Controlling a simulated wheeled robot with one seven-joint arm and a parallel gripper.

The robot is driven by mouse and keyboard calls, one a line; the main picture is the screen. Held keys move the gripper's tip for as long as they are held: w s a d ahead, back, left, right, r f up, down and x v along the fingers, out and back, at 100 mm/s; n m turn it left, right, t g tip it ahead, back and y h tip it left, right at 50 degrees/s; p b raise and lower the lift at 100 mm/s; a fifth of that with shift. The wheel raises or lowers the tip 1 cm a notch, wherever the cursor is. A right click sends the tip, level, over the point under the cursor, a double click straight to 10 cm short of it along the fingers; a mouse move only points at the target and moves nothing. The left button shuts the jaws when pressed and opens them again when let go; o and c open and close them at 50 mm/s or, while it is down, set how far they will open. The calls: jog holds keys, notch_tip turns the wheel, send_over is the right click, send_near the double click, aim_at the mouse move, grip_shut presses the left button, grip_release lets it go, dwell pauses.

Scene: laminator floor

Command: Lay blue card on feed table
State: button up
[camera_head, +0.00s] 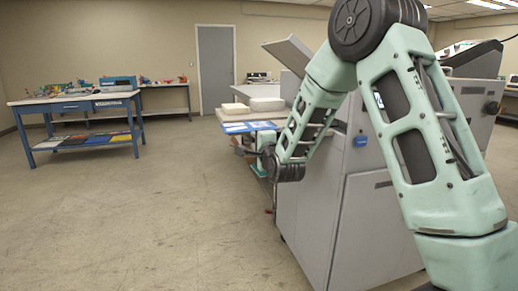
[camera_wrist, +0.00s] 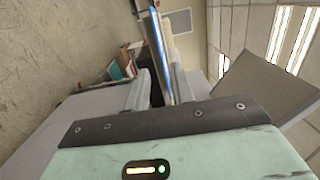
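A thin blue card (camera_wrist: 160,55) shows nearly edge-on in the wrist view, reaching out from between the fingers of my gripper (camera_wrist: 165,95). My gripper appears shut on its near edge. In the head view my gripper (camera_head: 264,160) is partly hidden by my own arm, at the left side of the grey machine. Flat blue (camera_head: 264,125) shows there beside white sheets, level with the pale feed table (camera_head: 232,112). I cannot tell whether the card touches the table.
The grey laminator (camera_head: 345,205) fills the middle right, close to my arm. White stacks (camera_head: 265,104) stand on the feed table. A blue-framed workbench (camera_head: 75,104) with coloured sheets on its lower shelf stands at the left. The floor between is clear.

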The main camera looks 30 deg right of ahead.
jog(key=s+a+f+n+g+y, duration=0.25)
jog(key=s+a+n, duration=0.3)
jog(key=a, duration=0.35)
jog(key=s+a+f+n+g+y, duration=0.2)
jog(key=s+a+n+g, duration=0.3)
jog(key=a, duration=0.3)
jog(key=s+a+f+n+g+y, duration=0.2)
jog(key=s+a+n, duration=0.3)
jog(key=s+a, duration=0.3)
jog(key=s+a+f+n+g+h, duration=0.1)
jog(key=s+n+g, duration=0.3)
jog(key=s, duration=0.8)
jog(key=s+f+n+g+h, duration=0.1)
jog(key=s+n+g, duration=0.3)
jog(key=s+n, duration=0.4)
jog(key=s, duration=0.5)
jog(key=shift+a+f+n, duration=0.3)
jog(key=shift+a+n, duration=0.05)
jog(key=shift+h, duration=0.25)
